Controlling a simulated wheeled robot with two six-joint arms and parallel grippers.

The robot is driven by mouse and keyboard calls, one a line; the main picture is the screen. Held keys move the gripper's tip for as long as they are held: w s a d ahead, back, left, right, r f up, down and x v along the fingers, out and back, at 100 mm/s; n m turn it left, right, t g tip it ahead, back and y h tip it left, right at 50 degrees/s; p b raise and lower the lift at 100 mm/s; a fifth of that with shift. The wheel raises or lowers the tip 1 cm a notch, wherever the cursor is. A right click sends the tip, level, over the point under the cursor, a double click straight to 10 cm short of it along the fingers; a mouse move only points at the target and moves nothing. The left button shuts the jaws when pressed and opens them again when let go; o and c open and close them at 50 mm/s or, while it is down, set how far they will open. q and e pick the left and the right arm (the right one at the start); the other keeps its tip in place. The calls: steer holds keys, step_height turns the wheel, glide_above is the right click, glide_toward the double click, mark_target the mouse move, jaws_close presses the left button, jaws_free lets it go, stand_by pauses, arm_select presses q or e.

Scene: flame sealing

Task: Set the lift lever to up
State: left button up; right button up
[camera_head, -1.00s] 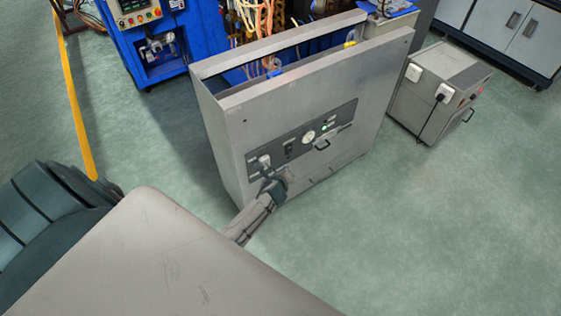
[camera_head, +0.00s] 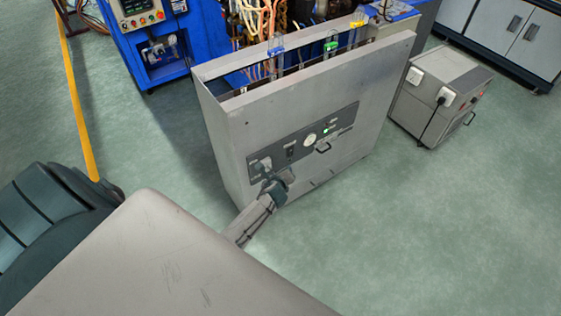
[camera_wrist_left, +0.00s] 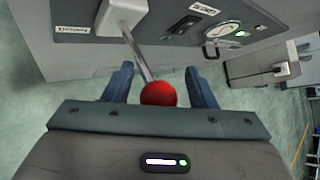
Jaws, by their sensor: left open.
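The lift lever shows in the left wrist view as a metal rod (camera_wrist_left: 137,54) with a red ball knob (camera_wrist_left: 158,93). My left gripper (camera_wrist_left: 160,72) is open, with one finger on each side of the knob and visible gaps between. In the head view my left gripper (camera_head: 272,187) is at the panel's lower left end and hides most of the lever. My right gripper is not in view.
The grey cabinet (camera_head: 300,108) has an open top, with tubes capped blue (camera_head: 276,45), green (camera_head: 330,46) and yellow (camera_head: 357,22) above its rim. A blue machine (camera_head: 122,45) stands behind left. A grey box (camera_head: 433,105) stands right. The floor at front right is clear.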

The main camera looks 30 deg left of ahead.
arm_select(q)
steer(key=p+v, duration=0.1)
steer(key=v, duration=0.9)
steer(key=shift+s+r, duration=0.25)
steer(key=shift+s, duration=0.05)
steer(key=shift+d, duration=0.1)
